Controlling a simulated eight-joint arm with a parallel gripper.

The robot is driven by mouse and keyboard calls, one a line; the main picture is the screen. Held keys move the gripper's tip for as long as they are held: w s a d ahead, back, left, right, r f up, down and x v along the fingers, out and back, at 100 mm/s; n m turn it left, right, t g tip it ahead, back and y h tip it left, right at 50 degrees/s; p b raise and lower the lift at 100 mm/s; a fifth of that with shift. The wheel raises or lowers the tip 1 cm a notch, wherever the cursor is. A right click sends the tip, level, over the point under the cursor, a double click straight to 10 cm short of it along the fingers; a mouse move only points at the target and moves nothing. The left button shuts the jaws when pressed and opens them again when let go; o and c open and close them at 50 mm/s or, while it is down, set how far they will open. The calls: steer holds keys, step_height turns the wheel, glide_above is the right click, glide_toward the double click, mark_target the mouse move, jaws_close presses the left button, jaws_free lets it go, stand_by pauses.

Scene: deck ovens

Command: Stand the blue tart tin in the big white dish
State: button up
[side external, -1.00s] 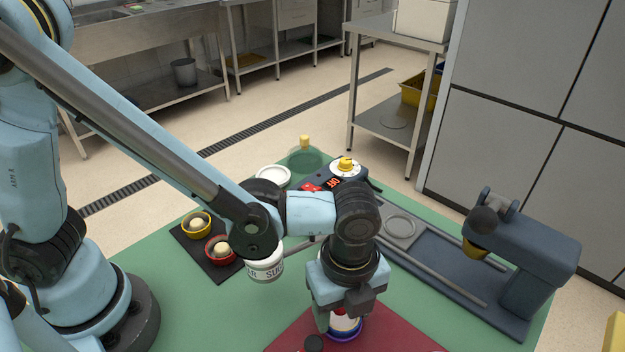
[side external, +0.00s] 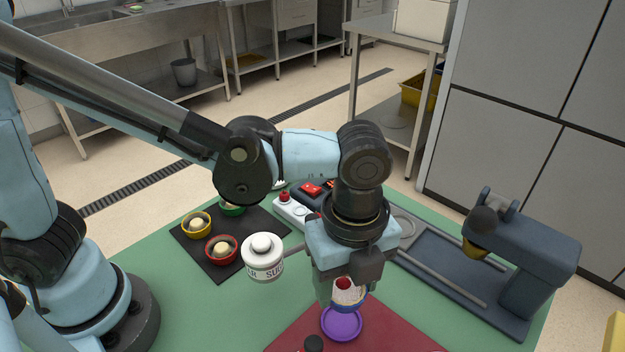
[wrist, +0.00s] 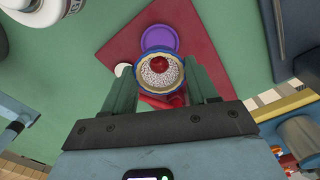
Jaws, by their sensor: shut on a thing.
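My gripper (side external: 344,290) is shut on the blue tart tin (side external: 352,301), holding it a little above a purple round dish (side external: 341,323) on the red mat. In the wrist view the blue tart tin (wrist: 147,92) sits upright between the fingers (wrist: 161,80), with a pale speckled filling and a red cherry on top. The purple dish (wrist: 160,36) shows empty just beyond it. The big white dish is almost wholly hidden behind my arm in the side view; only a pale sliver (side external: 279,185) shows.
A white sugar jar (side external: 263,257) with a knobbed lid stands left of my gripper. A dark tray (side external: 205,262) behind it holds small coloured tins.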

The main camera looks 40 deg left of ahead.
steer(key=shift+r, duration=3.95)
steer(key=w+a+n, duration=0.3)
steer(key=w+a, duration=0.2)
steer(key=a, duration=0.7)
steer(key=w+a+n, duration=0.3)
steer(key=w+a, duration=0.3)
steer(key=a, duration=0.5)
steer(key=w+a+n, duration=0.3)
steer(key=w+a, duration=0.2)
steer(key=a, duration=0.7)
steer(key=shift+w+d+f, duration=0.1)
steer(key=shift+d+f, duration=0.1)
steer(key=shift+f, duration=3.25)
steer(key=shift+w+d+f, duration=0.1)
steer(key=shift+d+f, duration=0.05)
steer(key=shift+f, duration=3.3)
steer(key=shift+f, duration=0.6)
steer(key=o, duration=0.8)
steer(key=shift+r, duration=0.1)
